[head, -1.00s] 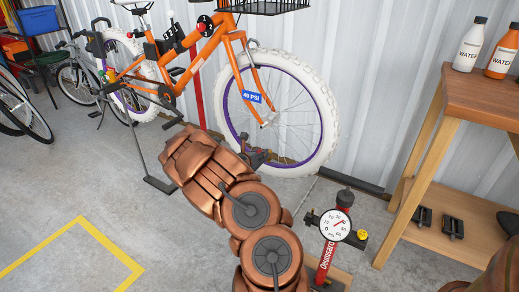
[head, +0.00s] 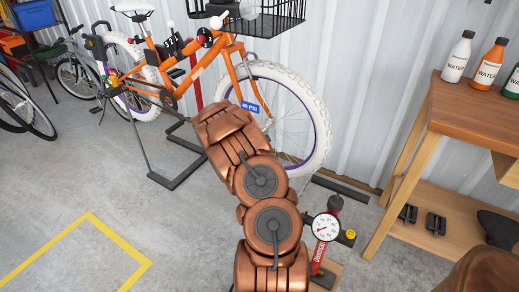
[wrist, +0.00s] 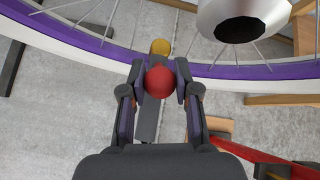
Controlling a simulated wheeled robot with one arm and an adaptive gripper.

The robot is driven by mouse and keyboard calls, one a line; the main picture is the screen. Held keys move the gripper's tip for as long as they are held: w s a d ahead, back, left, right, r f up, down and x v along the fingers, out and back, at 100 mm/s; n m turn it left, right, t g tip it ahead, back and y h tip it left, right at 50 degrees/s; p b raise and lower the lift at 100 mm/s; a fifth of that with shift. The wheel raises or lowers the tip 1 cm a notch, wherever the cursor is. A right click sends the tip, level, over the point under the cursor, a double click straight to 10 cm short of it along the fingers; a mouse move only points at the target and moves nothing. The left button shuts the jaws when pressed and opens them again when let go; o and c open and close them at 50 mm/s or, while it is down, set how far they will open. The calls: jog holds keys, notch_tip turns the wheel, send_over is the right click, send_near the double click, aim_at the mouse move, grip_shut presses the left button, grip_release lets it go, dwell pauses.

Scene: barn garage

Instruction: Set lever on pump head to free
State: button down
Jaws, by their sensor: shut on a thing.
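In the wrist view my gripper (wrist: 159,92) is shut on a small red ball-shaped knob (wrist: 160,79), one finger on each side. A dark grey bar (wrist: 149,120) runs below the knob between the fingers, and a yellow tip (wrist: 160,47) shows just beyond it. I cannot tell the lever's exact setting. In the head view my copper arm reaches up to the bicycle's front wheel (head: 322,135) and hides the gripper and pump head. The red pump with its round white gauge (head: 326,227) stands right of my arm.
The orange bicycle (head: 235,70) stands against the corrugated wall. A wooden bench (head: 460,125) with bottles is at right. A silver rounded part (wrist: 243,17) hangs near the gripper, and the purple rim (wrist: 88,42) passes close by.

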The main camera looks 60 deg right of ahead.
dwell(0.6)
jog(key=c, duration=0.8)
grip_release()
jog(key=shift+v, duration=6)
jog(key=shift+d+r, duration=0.15)
jog(key=shift+r, duration=0.05)
